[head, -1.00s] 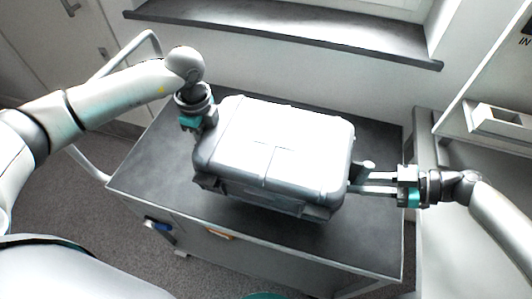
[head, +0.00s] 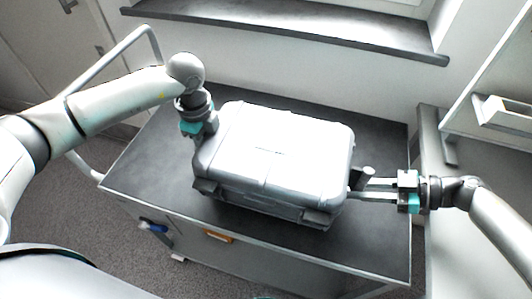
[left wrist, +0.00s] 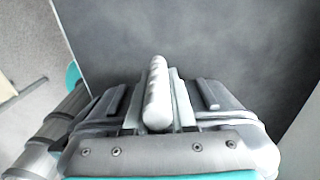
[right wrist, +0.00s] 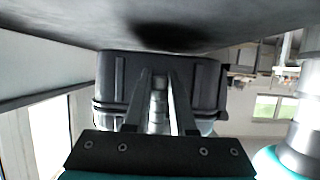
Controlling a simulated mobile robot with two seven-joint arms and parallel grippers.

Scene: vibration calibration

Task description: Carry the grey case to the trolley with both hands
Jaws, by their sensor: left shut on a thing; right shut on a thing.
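The grey case (head: 275,150) is level over the dark top of the trolley (head: 145,165), within its edges in the head view. I cannot tell whether its underside touches the top. My left gripper (head: 207,130) is at the case's left end, with its fingers pointing down. In the left wrist view it is shut on a light grey handle bar (left wrist: 157,95). My right gripper (head: 362,188) reaches in level from the right and is shut on the handle at that end. The right wrist view shows the case end (right wrist: 205,85) beyond the fingers.
A window sill (head: 300,35) runs along the wall behind the trolley. A push rail (head: 120,60) rises at the trolley's left end. A shelf unit (head: 500,112) stands close on the right. Bare trolley top shows around the case.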

